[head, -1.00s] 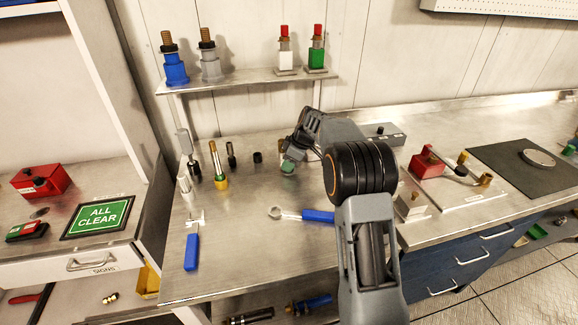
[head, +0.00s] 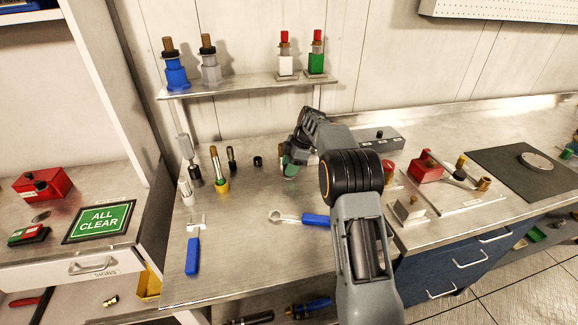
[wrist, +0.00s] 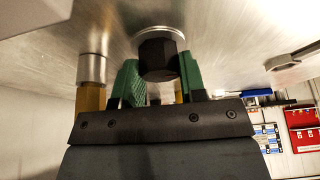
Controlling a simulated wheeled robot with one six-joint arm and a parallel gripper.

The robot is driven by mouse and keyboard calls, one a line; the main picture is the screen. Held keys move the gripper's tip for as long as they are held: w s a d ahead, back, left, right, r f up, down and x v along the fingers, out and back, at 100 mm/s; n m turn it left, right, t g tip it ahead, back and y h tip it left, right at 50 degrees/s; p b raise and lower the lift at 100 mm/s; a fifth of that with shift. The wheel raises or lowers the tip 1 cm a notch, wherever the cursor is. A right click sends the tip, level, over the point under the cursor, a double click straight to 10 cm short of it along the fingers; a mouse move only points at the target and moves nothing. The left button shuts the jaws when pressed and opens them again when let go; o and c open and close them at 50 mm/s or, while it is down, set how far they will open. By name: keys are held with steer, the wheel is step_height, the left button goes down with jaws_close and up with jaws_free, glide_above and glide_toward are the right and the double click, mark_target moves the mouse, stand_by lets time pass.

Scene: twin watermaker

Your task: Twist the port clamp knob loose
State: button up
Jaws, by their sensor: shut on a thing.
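In the wrist view, a dark faceted knob (wrist: 158,57) with a pale round disc behind it sits between the two green fingers of my gripper (wrist: 160,80). The fingers are shut on the knob, one on each side. In the head view, my gripper (head: 289,165) is low over the back middle of the bench, and my own wrist hides the knob. A silver and brass cylinder (wrist: 92,80) stands just left of the fingers in the wrist view. Whether the knob is tight or loose cannot be told.
A wrench with a blue handle (head: 316,220) lies in front of my gripper. Several upright fittings, including a yellow-based one (head: 221,184), stand to the left. A shelf (head: 250,84) is behind. A red block (head: 427,168) on a plate is at right. The front of the bench is mostly clear.

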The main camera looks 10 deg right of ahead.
stand_by(0.3)
steer(key=o, duration=0.9)
steer(key=shift+o, duration=0.2)
steer(key=p+v, duration=0.2)
steer(key=v, duration=1.1)
steer(key=shift+d+r, duration=0.2)
steer(key=shift+r, duration=0.1)
